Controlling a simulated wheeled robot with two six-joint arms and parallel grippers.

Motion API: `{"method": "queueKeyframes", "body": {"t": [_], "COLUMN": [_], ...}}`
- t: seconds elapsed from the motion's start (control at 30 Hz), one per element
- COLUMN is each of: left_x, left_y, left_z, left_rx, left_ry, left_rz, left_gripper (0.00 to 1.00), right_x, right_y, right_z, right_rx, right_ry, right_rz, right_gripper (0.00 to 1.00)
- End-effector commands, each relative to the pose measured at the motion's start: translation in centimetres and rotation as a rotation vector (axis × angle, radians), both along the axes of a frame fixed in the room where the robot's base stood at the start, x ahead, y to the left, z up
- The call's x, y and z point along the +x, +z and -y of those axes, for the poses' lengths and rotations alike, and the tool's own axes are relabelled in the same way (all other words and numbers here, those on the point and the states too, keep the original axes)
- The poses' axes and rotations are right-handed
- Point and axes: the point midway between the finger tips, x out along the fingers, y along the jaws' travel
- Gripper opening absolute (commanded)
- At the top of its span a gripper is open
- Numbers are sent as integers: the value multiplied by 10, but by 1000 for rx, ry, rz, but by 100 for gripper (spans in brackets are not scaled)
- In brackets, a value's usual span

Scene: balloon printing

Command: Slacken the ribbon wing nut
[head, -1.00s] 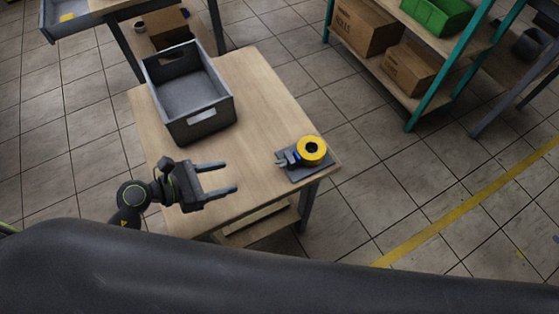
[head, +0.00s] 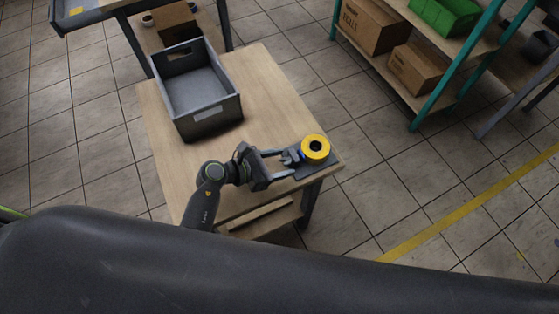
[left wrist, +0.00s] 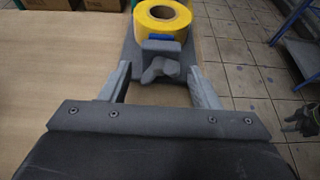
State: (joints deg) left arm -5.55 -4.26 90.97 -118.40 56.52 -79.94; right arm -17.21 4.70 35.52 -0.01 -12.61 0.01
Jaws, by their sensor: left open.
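A yellow ribbon roll (head: 315,147) sits on a grey base plate (head: 318,168) near the right corner of the wooden table. The grey wing nut (head: 288,157) is on the roll's near left side; it also shows in the left wrist view (left wrist: 159,70), in front of a grey block and a bit of blue. My left gripper (head: 285,163) is open, its fingers pointing at the wing nut. In the left wrist view my left gripper (left wrist: 160,82) has one finger on each side of the nut, with gaps visible.
A grey open crate (head: 197,92) stands on the back left of the table (head: 262,95). The table's middle is clear. A teal-framed shelf (head: 440,95) with cardboard boxes and a green bin stands beyond at the right.

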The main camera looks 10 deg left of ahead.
Motion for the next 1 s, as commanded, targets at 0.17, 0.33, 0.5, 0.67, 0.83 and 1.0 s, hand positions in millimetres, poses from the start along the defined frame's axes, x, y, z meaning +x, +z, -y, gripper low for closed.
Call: {"method": "queueKeyframes", "body": {"t": [0.17, 0.33, 0.5, 0.67, 0.83, 1.0], "left_x": [1, 1, 1, 1, 1, 1], "left_y": [-1, -1, 0, -1, 0, 0], "left_z": [1, 1, 1, 1, 1, 1], "left_rx": [0, 0, 0, 0, -1, -16], "left_ry": [0, 0, 0, 0, 1, -1], "left_rz": [0, 0, 0, 0, -1, -21], "left_gripper": [56, 48, 26, 5, 0, 0], "right_x": [0, 1, 1, 1, 1, 1], "right_y": [0, 0, 0, 0, 0, 2], "right_z": [0, 0, 0, 0, -2, -3], "right_rx": [0, 0, 0, 1, 2, 4], "right_ry": [0, 0, 0, 0, -1, 0], "right_rz": [1, 1, 1, 2, 2, 2], "right_gripper": [36, 36, 36, 36, 36, 36]}}
